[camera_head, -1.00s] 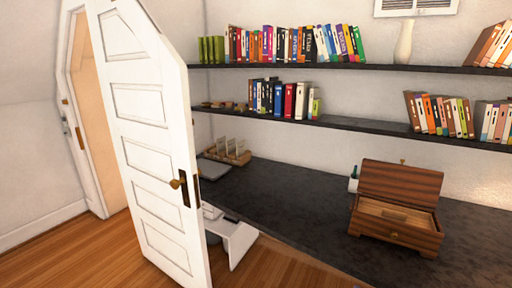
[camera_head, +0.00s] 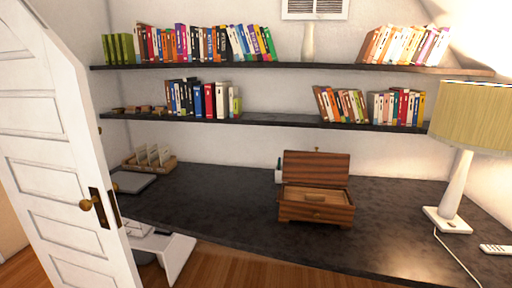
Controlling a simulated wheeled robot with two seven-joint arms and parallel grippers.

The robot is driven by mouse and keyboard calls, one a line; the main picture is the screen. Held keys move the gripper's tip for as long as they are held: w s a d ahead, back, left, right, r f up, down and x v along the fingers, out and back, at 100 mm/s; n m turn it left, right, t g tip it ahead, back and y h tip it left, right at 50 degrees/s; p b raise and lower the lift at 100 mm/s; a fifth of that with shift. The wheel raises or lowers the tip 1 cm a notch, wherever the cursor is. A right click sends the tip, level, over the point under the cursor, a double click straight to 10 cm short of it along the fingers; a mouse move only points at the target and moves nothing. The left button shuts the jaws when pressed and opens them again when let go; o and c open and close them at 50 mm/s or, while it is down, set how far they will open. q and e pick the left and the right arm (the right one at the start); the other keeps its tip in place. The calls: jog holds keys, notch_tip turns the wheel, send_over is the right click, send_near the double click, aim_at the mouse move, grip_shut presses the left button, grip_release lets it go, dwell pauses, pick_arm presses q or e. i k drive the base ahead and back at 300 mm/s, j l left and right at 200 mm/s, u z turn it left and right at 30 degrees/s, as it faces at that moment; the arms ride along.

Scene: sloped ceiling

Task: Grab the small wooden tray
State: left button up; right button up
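A wooden box (camera_head: 316,213) with its lid (camera_head: 316,167) raised stands on the dark desk, right of the middle. Inside its top lies a lighter small wooden tray (camera_head: 316,195) with a small raised piece at its centre. Neither of my grippers shows in the head view.
The dark desk (camera_head: 225,210) has bare room left of the box. A lamp (camera_head: 455,185) with a cord stands to the right. Two book shelves (camera_head: 270,120) hang above. A white door (camera_head: 55,160) stands at the left, near a white object (camera_head: 170,255) below the desk edge.

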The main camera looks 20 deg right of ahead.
aim_at(316, 195)
jog(key=i+l+z, duration=0.25)
jog(key=l+z, duration=0.2)
jog(key=i+l+z, duration=0.25)
jog(key=z, duration=0.5)
jog(key=k+j+z, duration=0.1)
jog(key=j+z, duration=0.2)
jog(key=z, duration=0.15)
jog(key=k+j+z, duration=0.15)
jog(key=j+z, duration=0.15)
jog(key=z, duration=0.2)
jog(key=k+j+z, duration=0.2)
jog(key=z, duration=0.25)
